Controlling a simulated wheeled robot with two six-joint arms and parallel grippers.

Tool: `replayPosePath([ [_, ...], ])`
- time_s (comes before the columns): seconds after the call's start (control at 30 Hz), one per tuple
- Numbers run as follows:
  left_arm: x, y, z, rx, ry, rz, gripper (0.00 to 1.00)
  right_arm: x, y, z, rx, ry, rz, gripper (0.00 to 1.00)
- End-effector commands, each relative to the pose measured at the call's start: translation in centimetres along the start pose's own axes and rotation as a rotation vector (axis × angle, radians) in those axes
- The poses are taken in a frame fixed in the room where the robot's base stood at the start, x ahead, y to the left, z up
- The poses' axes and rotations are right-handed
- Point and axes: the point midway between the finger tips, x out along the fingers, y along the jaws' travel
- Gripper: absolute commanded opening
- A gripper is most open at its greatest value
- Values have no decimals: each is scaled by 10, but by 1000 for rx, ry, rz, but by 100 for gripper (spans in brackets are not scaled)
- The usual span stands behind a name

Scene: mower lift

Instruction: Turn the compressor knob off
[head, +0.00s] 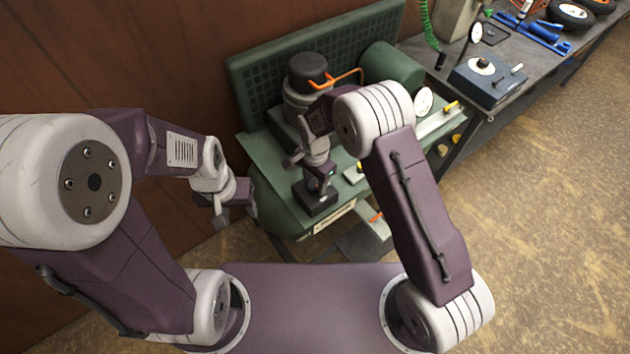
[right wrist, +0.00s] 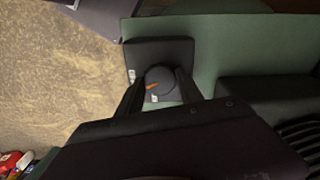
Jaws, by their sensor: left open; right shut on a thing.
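The green compressor (head: 262,165) stands ahead of me. A dark switch box (head: 316,204) sits on its near end and also shows in the right wrist view (right wrist: 150,50). A round dark knob (right wrist: 160,77) with an orange pointer mark is on this box. The pointer lies slanted toward the lower left in that view. My right gripper (head: 318,184) is over the box, its two fingers (right wrist: 161,84) shut on the knob from either side. In the head view the gripper hides the knob. My left gripper (head: 236,208) is open and empty, left of the compressor.
A dark motor head (head: 307,72), an orange pipe (head: 346,78) and a white gauge (head: 424,101) sit on the compressor. A workbench (head: 520,62) with a blue-grey box (head: 487,80) stands to the right. The floor (head: 545,210) at right is clear.

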Motion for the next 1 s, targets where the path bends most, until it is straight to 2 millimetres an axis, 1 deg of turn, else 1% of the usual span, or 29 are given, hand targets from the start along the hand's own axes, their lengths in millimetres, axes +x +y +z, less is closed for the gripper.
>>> replayPosePath([
  [0.2, -1, 0, 0, 0, 0, 0, 51, -2, -2, -1, 168, 3, -6, 3],
  [0.5, -2, 0, 0, 0, 0, 0, 51, -2, -2, -1, 324, 2, -7, 3],
  [0.73, -2, 0, 0, 0, 0, 0, 51, -2, -2, -1, 377, 2, -7, 3],
  [1.0, -2, 0, 0, 0, 0, 0, 51, -2, -2, -1, 390, 2, -8, 3],
])
